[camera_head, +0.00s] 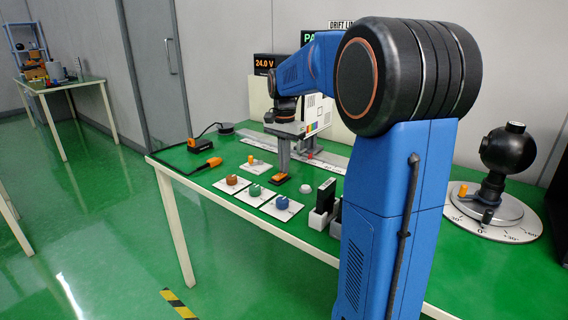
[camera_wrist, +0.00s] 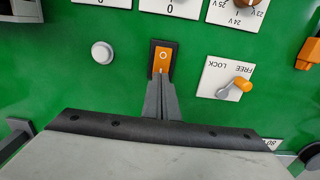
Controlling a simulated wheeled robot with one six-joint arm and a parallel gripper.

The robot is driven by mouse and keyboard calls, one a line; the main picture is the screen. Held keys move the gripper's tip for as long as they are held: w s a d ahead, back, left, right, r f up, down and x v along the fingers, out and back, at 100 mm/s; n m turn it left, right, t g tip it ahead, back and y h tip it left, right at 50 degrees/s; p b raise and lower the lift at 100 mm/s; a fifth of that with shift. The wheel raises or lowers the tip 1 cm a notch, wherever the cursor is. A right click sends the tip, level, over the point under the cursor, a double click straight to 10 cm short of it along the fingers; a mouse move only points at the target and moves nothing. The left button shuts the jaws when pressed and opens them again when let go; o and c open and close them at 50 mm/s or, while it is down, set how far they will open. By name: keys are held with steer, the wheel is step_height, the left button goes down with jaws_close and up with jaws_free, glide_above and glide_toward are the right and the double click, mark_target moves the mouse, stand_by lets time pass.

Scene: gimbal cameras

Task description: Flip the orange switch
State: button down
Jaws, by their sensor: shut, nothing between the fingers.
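The orange rocker switch (camera_wrist: 163,55) sits in a black frame on the green table, with a white circle mark on its face. It also shows in the head view (camera_head: 279,180), just below my gripper. My gripper (camera_wrist: 160,78) is shut and empty, pointing down. Its fingertips overlap the near end of the rocker in the wrist view and hide part of it. I cannot tell whether they touch it. In the head view my gripper (camera_head: 283,168) stands at the switch.
A white plate marked FREE and LOCK (camera_wrist: 213,82) with an orange lever (camera_wrist: 242,85) lies right of the switch in the wrist view. A white round button (camera_wrist: 101,52) is to the left. Knob plates (camera_head: 258,193) and a black module (camera_head: 325,195) stand nearby.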

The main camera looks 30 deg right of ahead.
stand_by(0.4)
steer(key=shift+s+a+r, duration=0.25)
steer(key=shift+a+r, duration=0.05)
steer(key=shift+a, duration=0.3)
steer(key=shift+r, duration=0.1)
step_height(320, 180, up, 14)
steer(key=d, duration=0.2)
steer(key=shift+w+f, duration=0.2)
steer(key=shift+w, duration=0.2)
stand_by(0.4)
